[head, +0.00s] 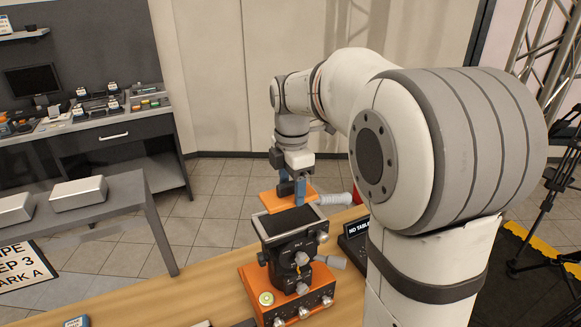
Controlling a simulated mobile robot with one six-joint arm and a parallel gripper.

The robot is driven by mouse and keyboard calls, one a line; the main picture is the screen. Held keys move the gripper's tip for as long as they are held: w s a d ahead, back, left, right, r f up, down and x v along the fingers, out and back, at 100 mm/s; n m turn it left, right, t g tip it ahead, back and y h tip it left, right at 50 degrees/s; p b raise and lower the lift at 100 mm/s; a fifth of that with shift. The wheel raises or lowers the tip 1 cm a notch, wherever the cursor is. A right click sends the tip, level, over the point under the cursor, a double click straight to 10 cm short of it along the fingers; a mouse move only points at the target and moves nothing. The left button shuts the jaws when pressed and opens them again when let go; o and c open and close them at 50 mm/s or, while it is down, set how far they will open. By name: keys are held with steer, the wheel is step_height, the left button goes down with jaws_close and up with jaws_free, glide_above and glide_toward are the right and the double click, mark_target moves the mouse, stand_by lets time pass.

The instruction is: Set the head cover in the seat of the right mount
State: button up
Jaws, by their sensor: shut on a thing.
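My gripper (293,195) points down with blue fingers, just behind the near mount. It is shut on what appears to be the head cover (270,199), a flat orange plate; the fingers and the mount hide part of it. The mount (290,250) stands on an orange base with knobs. Its top is a black rectangular seat (288,222) with a pale rim, and it looks empty. The orange plate shows beyond the seat's far edge; I cannot tell its exact height or whether they touch. No second mount shows clearly, so I cannot tell whether this is the right one.
The wooden table (190,290) has bare room left of the mount. A ribbed pale tube (335,198) lies behind it, and a black sign (355,240) stands to its right. A grey bench (125,190) with two pale boxes is at left. My arm hides the right side.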

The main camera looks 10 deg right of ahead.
mark_target(292, 219)
steer(key=shift+w+a+f, duration=0.1)
steer(key=shift+w, duration=0.2)
steer(key=shift+s+f+b, duration=0.1)
steer(key=shift+f+b, duration=0.25)
steer(key=shift+b, duration=0.1)
step_height(292, 219, down, 2)
steer(key=shift+b, duration=0.75)
steer(key=shift+f+b, duration=1)
steer(key=shift+f, duration=0.4)
steer(key=shift+d+f+b, duration=0.2)
steer(key=shift+f+b, duration=0.15)
steer(key=shift+f, duration=0.3)
steer(key=o, duration=0.9)
steer(key=shift+f, duration=0.1)
steer(key=shift+o, duration=0.8)
steer(key=shift+f, duration=0.1)
